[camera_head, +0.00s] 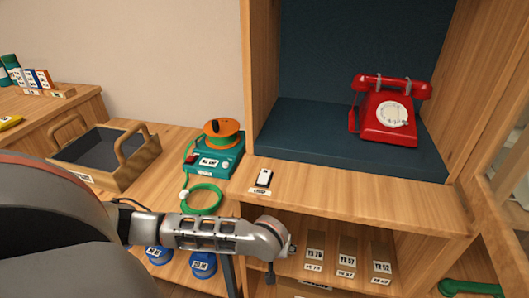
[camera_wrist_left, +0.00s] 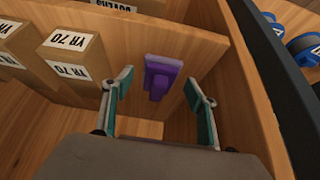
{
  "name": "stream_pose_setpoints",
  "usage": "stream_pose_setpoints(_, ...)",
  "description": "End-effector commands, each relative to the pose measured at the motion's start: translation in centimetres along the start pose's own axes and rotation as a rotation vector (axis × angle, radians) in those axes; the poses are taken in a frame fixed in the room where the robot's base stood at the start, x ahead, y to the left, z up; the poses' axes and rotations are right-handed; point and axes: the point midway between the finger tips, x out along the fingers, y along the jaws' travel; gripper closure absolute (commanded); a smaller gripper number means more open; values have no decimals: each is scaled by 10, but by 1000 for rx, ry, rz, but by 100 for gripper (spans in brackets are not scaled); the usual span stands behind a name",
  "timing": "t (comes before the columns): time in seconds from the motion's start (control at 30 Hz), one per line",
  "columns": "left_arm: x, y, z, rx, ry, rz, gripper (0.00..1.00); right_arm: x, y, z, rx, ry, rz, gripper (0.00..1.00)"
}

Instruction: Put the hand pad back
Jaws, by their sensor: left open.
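In the left wrist view, a purple block with a raised grip (camera_wrist_left: 162,77), which looks like the hand pad, is at a wooden panel inside the lower shelf. I cannot tell whether it hangs on the panel or leans against it. My left gripper (camera_wrist_left: 158,104) is open, with its teal-lined fingers apart on either side of the block in the picture. No contact shows between them. In the head view my left arm reaches to the lower shelf, and the gripper's fingers are not clearly seen. The purple block does not show there. My right gripper is not in view.
Labelled boxes (camera_wrist_left: 74,58) stand beside the left finger in the wrist view. Blue spools (camera_head: 203,264) are beyond a panel. A teal device (camera_head: 214,156) and wooden tray (camera_head: 150,157) stand left.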

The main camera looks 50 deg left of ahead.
Motion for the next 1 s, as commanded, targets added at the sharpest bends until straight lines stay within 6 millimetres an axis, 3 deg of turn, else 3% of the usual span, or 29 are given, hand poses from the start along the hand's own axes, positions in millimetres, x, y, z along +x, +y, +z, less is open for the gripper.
stream_pose_setpoints(0.03, -10, 2, 3, -2, 5, 6, 42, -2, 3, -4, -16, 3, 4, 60)
stream_pose_setpoints(0.17, -21, 2, 24, -1, 4, 5, 42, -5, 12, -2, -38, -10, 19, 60)
stream_pose_setpoints(0.53, -45, 1, 74, -1, 1, 2, 42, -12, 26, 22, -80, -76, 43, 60)
stream_pose_setpoints(1.0, -49, 0, 88, 1, -1, -1, 42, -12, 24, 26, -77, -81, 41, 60)
